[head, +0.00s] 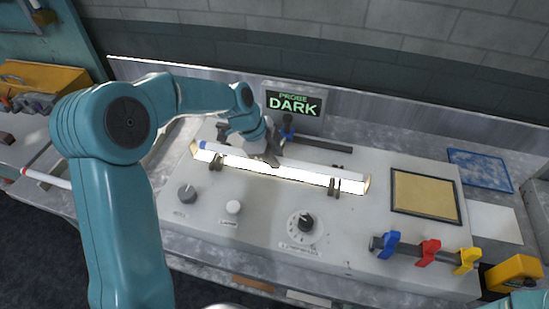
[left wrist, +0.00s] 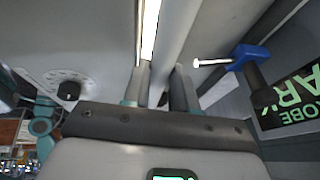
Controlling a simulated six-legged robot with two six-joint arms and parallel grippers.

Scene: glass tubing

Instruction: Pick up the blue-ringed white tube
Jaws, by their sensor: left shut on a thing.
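The blue-ringed white tube (head: 318,168) lies across the middle of the grey bench panel in the head view, its blue ring (head: 203,145) near the left end. A bright lit strip (head: 300,175) runs along its near side. My left gripper (head: 271,160) is shut on the tube near its middle, coming from above. In the left wrist view the tube (left wrist: 178,40) runs between the two fingers (left wrist: 163,90), beside the bright strip. The fingers hide part of the tube, and I cannot tell whether it is clear of its supports. My right gripper is out of view.
Dark clips (head: 216,163) stand along the tube. A blue clamp (head: 287,131) is behind it, before a screen reading "PROBE DARK" (head: 293,104). Knobs (head: 305,222) are in front. Blue, red and yellow clamps (head: 429,252) sit at right. A red-ended tube (head: 45,178) lies at far left.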

